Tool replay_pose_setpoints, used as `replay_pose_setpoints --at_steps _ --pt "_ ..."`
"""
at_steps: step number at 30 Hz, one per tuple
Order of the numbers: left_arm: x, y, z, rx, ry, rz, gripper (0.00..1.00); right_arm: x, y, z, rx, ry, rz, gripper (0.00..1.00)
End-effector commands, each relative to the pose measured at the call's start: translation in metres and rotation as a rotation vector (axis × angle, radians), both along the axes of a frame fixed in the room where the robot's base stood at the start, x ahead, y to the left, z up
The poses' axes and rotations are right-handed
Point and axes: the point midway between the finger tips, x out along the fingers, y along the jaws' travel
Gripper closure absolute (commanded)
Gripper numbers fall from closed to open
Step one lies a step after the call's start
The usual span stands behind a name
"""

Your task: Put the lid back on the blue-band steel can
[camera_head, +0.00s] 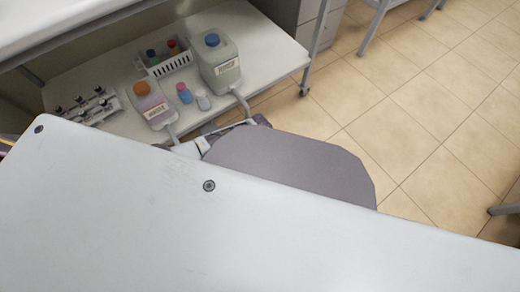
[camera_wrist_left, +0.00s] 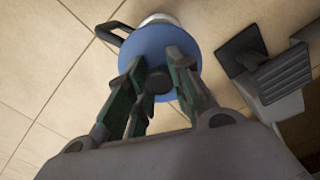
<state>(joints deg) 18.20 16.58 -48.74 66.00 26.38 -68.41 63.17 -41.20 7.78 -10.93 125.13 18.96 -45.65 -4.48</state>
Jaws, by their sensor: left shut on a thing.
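In the left wrist view, my left gripper (camera_wrist_left: 155,85) is shut on the black knob (camera_wrist_left: 157,80) in the middle of a blue round lid (camera_wrist_left: 151,47). Behind the lid, a pale curved rim (camera_wrist_left: 160,18) and a black loop handle (camera_wrist_left: 112,34) stick out, apparently of a can. Most of this can is hidden by the lid, so its blue band is not visible. I cannot tell whether the lid touches the can or is above it. Neither gripper nor the can shows in the head view.
A dark ribbed object (camera_wrist_left: 284,74) stands right of the lid. In the head view, a low shelf (camera_head: 268,68) holds a blue-capped jug (camera_head: 218,65), an orange-capped jug (camera_head: 152,105), a white basket (camera_head: 168,66) and small bottles. A bare white surface (camera_head: 120,200) fills the front.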

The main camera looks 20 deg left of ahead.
Motion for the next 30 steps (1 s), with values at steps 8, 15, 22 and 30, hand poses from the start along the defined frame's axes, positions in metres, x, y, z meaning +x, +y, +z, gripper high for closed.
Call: replay_pose_setpoints --at_steps 8,15,22,30 --pt "-0.0002 -0.0002 0.0001 0.0 0.0 0.0 0.96 -0.0041 0.0 0.0017 0.0 0.008 0.0 0.0" --pt "-0.0001 -0.0005 -0.0002 0.0 0.0 -0.001 0.96 -0.005 0.0001 0.0024 0.0 0.01 0.0 0.0" --pt "-0.0001 -0.0003 -0.0004 0.0 0.0 0.0 0.96 -0.0041 0.0 0.0027 0.0 0.008 0.0 0.0" --pt "0.0 -0.0001 -0.0003 0.0 0.0 0.0 0.61 0.0012 0.0 0.0056 0.0 -0.002 0.0 0.0"
